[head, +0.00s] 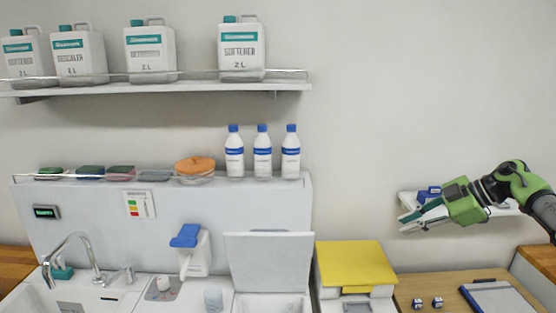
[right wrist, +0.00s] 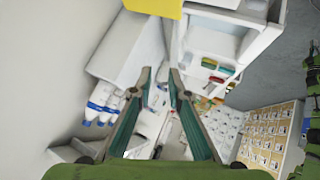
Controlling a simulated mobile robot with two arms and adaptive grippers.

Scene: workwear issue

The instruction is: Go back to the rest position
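My right gripper (head: 408,219) is raised at the right side of the head view, in front of a small white wall shelf (head: 503,209). Its green body hides part of that shelf. The right wrist view shows its two teal fingers (right wrist: 160,76) apart, with nothing held between them. My left gripper does not show in the head view.
Below the right gripper, a wooden top (head: 450,285) carries two small boxes (head: 437,302) and a grey flat case (head: 491,296). A yellow-lidded bin (head: 350,262) stands left of it. Farther left are a sink tap (head: 72,242), white bottles (head: 262,155) and shelved canisters (head: 241,48).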

